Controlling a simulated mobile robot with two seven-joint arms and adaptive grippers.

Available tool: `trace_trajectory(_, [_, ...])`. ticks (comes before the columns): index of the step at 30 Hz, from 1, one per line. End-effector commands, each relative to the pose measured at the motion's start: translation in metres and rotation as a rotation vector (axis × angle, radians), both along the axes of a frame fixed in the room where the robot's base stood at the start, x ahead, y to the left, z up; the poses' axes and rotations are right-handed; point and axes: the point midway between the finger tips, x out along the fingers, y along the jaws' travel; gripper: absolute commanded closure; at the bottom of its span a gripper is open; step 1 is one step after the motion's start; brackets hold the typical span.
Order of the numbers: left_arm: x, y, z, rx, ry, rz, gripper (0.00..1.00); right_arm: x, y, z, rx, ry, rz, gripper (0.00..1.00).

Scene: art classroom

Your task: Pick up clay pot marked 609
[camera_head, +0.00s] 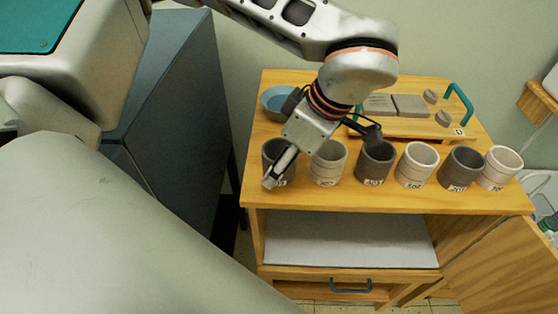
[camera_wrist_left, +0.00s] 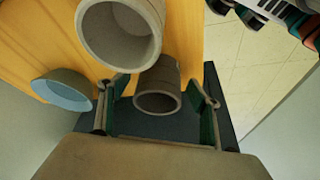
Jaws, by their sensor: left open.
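Several clay pots stand upright in a row along the front of the wooden cart top. The leftmost, a dark grey pot (camera_head: 274,150), has a label mostly hidden by a finger; only its end, perhaps a 9, shows, so I cannot confirm 609. My left gripper (camera_head: 322,157) is open above the row's left end, with one finger in front of this pot. In the left wrist view, the dark pot (camera_wrist_left: 160,82) appears between the spread fingers of my left gripper (camera_wrist_left: 160,92), not gripped. A pale pot (camera_head: 328,163) stands just right of it. My right gripper is not in view.
A blue bowl (camera_head: 273,99) sits behind the leftmost pot. A wooden tray (camera_head: 398,126) with teal handles and grey clay blocks lies behind the row. A dark cabinet (camera_head: 185,90) stands left of the cart, beyond a gap. Other dark and pale pots continue rightward.

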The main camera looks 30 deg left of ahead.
Motion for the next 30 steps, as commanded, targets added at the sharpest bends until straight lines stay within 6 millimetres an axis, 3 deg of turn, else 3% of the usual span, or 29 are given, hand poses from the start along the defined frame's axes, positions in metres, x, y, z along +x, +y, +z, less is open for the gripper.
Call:
trace_trajectory(3, [-0.0012, 0.0045, -0.0105, 0.001, 0.002, 0.0, 0.37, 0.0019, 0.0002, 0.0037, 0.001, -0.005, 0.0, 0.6])
trace_trajectory(11, [-0.001, 0.0052, -0.0133, 0.0, 0.001, -0.001, 0.37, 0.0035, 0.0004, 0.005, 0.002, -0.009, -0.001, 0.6])
trace_trajectory(16, [-0.001, 0.0051, -0.0131, 0.0, 0.001, -0.001, 0.78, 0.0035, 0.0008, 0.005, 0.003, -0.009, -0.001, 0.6])
trace_trajectory(17, [-0.001, 0.0051, -0.0131, 0.0, 0.001, -0.001, 0.81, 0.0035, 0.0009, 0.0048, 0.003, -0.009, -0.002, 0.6])
trace_trajectory(28, [-0.0007, 0.005, -0.0107, 0.0, 0.0, -0.001, 0.82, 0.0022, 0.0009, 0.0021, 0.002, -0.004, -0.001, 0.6])
trace_trajectory(30, [-0.0003, 0.0051, -0.007, 0.0, -0.001, 0.0, 0.92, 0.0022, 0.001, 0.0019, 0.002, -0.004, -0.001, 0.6])
